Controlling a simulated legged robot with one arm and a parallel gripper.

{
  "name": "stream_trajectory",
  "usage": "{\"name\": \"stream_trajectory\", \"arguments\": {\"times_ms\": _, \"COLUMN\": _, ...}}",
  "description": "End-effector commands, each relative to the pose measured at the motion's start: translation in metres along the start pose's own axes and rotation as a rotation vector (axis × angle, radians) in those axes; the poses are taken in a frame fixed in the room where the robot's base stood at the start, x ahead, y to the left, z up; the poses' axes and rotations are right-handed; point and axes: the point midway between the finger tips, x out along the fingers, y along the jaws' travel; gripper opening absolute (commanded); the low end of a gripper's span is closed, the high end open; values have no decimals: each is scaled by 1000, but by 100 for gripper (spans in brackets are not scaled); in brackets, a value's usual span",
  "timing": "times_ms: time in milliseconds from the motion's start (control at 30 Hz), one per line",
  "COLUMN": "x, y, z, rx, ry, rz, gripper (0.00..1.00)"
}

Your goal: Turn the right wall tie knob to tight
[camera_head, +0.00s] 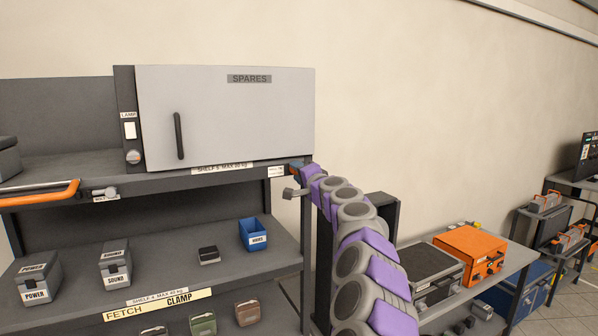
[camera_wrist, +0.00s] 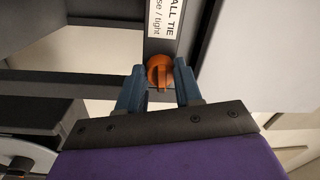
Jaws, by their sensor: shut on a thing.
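The right wall tie knob (camera_wrist: 158,68) is orange and round with a raised grip bar. It sits on a dark post in the wrist view, just below a white label (camera_wrist: 166,18) of which "ALL TIE" and "ose / tight" can be read. My gripper (camera_wrist: 158,84) has its two blue-grey fingers on either side of the knob and is shut on it. The bar points roughly down the wrist picture. In the head view my gripper (camera_head: 296,170) is at the right end of the upper shelf, beside a small white label (camera_head: 276,171); the knob is hidden there.
A grey SPARES cabinet (camera_head: 225,118) stands on the upper shelf, left of my gripper. The lower shelf (camera_head: 175,258) holds boxes and a blue bin (camera_head: 253,235). A bench with an orange case (camera_head: 469,252) is to the right. The wall above my arm is bare.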

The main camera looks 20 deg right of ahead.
Motion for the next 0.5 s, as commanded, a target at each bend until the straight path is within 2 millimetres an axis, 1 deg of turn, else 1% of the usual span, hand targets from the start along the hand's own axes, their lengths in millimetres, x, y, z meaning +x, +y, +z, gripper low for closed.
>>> {"name": "stream_trajectory", "arguments": {"times_ms": 33, "x": 1, "y": 3, "z": 2, "rx": 24, "ry": -3, "rz": 6, "gripper": 4}}
{"name": "stream_trajectory", "arguments": {"times_ms": 200, "x": 1, "y": 4, "z": 2, "rx": 84, "ry": 2, "rz": 8, "gripper": 4}}
{"name": "stream_trajectory", "arguments": {"times_ms": 500, "x": 1, "y": 5, "z": 2, "rx": 120, "ry": 5, "rz": 8, "gripper": 4}}
